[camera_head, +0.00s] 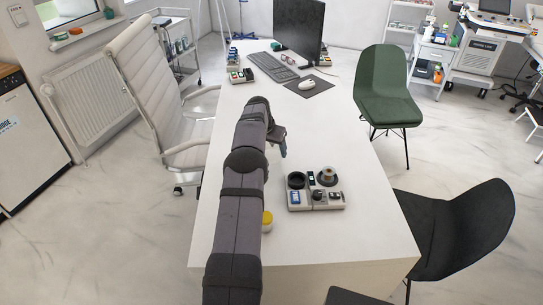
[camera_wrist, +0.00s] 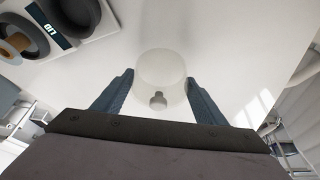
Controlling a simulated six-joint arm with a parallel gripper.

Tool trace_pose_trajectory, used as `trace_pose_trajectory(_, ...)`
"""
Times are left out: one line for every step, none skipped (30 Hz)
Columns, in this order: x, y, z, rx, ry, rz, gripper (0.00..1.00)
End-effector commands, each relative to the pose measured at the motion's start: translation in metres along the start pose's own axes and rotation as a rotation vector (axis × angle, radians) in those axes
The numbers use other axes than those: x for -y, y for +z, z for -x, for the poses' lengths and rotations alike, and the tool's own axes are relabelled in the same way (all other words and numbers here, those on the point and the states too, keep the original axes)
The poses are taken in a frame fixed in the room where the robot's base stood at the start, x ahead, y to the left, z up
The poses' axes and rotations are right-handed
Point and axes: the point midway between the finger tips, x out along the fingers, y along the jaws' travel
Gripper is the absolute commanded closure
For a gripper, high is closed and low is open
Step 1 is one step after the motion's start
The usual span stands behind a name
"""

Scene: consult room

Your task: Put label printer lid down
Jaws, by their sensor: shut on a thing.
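My gripper (camera_wrist: 160,80) has one finger on each side of a pale, translucent round lid (camera_wrist: 161,66) with a small grey knob, and is shut on it. In the head view my gripper (camera_head: 281,146) is over the white desk (camera_head: 338,148), beyond the near label printer; the lid cannot be made out there. The label printer (camera_head: 315,199) is a light tray-like unit on the desk with a black ring, a small lit display and a roll on top. In the wrist view part of the printer (camera_wrist: 94,22) shows at upper left, apart from the lid.
A yellow-capped jar (camera_head: 267,221) stands left of the printer, close to my arm. The desk middle is clear.

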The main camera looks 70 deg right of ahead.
Motion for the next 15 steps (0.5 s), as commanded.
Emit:
trace_pose_trajectory(0.000,0.003,-0.004,0.004,0.002,0.001,0.56)
trace_pose_trajectory(-0.001,0.004,-0.007,0.005,0.002,0.001,0.56)
trace_pose_trajectory(-0.001,0.006,-0.011,0.005,0.002,0.001,0.56)
trace_pose_trajectory(-0.001,0.007,-0.014,0.005,0.002,0.002,0.56)
trace_pose_trajectory(-0.001,0.009,-0.017,0.005,0.002,0.002,0.56)
trace_pose_trajectory(-0.001,0.011,-0.022,0.005,0.003,0.002,0.56)
trace_pose_trajectory(-0.001,0.012,-0.025,0.004,0.002,0.002,0.56)
trace_pose_trajectory(-0.001,0.012,-0.027,0.003,0.002,0.001,0.56)
trace_pose_trajectory(-0.001,0.013,-0.030,0.003,0.002,0.001,0.56)
trace_pose_trajectory(-0.001,0.014,-0.031,0.002,0.001,0.001,0.56)
trace_pose_trajectory(0.000,0.014,-0.032,0.002,0.001,0.001,0.56)
trace_pose_trajectory(0.000,0.014,-0.032,0.001,0.001,0.001,0.56)
trace_pose_trajectory(0.000,0.014,-0.032,0.001,0.001,0.000,0.56)
trace_pose_trajectory(0.000,0.014,-0.032,0.001,0.001,0.000,0.56)
trace_pose_trajectory(0.000,0.014,-0.032,0.001,0.001,0.000,0.56)
